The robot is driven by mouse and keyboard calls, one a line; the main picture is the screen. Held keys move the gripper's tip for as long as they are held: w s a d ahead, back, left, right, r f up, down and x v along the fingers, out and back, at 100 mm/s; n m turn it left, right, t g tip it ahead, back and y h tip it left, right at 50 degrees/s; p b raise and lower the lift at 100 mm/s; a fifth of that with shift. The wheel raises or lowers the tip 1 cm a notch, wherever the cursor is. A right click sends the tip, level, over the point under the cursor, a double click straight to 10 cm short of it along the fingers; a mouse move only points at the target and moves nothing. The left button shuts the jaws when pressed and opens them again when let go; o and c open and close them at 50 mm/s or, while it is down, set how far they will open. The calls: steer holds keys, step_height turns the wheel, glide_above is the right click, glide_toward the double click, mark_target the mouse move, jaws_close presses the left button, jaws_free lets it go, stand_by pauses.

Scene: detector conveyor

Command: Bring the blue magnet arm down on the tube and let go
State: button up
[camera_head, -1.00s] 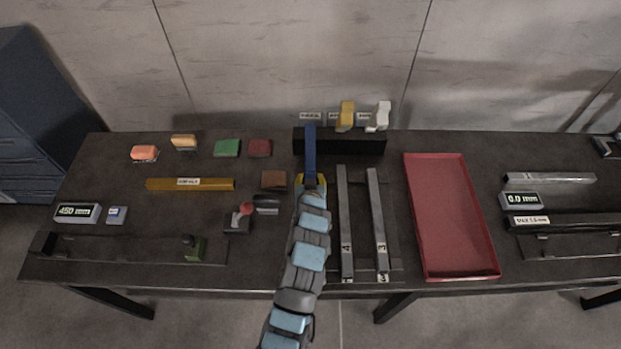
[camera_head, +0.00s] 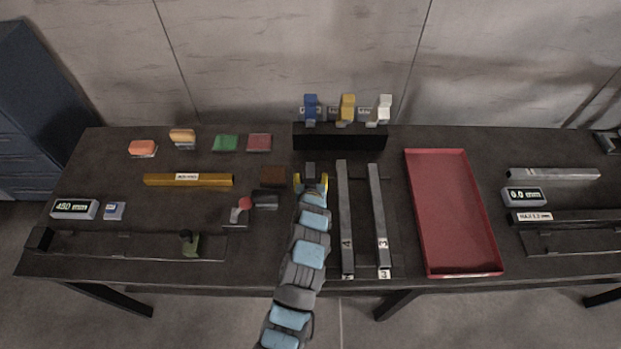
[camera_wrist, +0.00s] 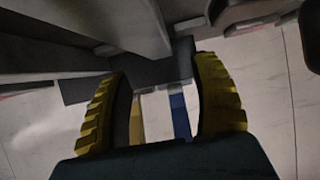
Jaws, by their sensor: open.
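The blue magnet arm (camera_head: 311,108) stands raised at the left end of the black block (camera_head: 340,136) at the back of the table. It shows as a blue strip (camera_wrist: 180,116) between my fingers in the wrist view. My gripper (camera_head: 312,180) is open and empty, in front of the block and apart from the blue arm. A short dark piece (camera_head: 310,168) shows just beyond the fingertips; I cannot tell whether it is a tube end. Two grey tubes, marked 4 (camera_head: 345,215) and 3 (camera_head: 379,215), lie right of my gripper. My arm hides the surface beneath it.
A yellow arm (camera_head: 347,108) and a white arm (camera_head: 383,108) also stand raised on the block. A red tray (camera_head: 450,215) lies to the right.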

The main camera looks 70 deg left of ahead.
steer(key=shift+v, duration=5.95)
